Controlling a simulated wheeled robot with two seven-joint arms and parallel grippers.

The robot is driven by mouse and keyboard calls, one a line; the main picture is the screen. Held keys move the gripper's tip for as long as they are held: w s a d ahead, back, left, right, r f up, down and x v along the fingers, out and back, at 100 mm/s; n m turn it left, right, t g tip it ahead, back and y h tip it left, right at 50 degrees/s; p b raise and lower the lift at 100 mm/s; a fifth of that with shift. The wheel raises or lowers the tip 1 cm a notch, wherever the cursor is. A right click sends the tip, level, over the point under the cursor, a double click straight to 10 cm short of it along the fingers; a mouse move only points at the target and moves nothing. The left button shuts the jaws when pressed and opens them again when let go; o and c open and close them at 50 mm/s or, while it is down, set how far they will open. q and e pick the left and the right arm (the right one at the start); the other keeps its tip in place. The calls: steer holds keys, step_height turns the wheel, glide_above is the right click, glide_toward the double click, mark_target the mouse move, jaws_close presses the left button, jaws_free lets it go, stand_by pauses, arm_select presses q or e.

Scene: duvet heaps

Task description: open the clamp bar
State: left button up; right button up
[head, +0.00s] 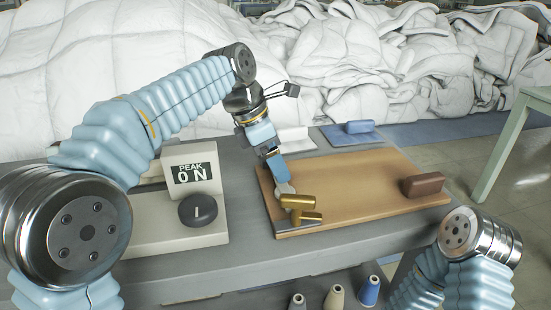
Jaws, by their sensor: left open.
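A tan board (350,190) lies on the grey table, with gold rounded pieces (304,217) and a narrow grey strip (313,237) at its near left corner. I take these to be the clamp bar; the gripper partly covers them, so I cannot tell whether the bar is raised. My left gripper (285,186) reaches down from above, open, its tip right at the gold pieces. I cannot tell whether it touches them. My right arm shows only as a link at the lower right, and its gripper is out of view.
A cream gauge (190,160) reading "PEAK 0 N" with a black knob (198,209) stands left. A brown block (422,185) sits on the board's right end. A blue block (358,127) lies behind. Thread cones (335,298) stand below in front. White duvets (340,60) heap behind.

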arm_select(q)
jaws_close()
steer(key=shift+w+a+r+n+g+h, duration=0.15)
steer(key=shift+w+r+n+g+h, duration=0.2)
steer(key=shift+w+g, duration=0.45)
steer(key=shift+w+a+r+g+h, duration=0.15)
steer(key=shift+r+g+h, duration=0.3)
steer(key=shift+g, duration=0.65)
jaws_free()
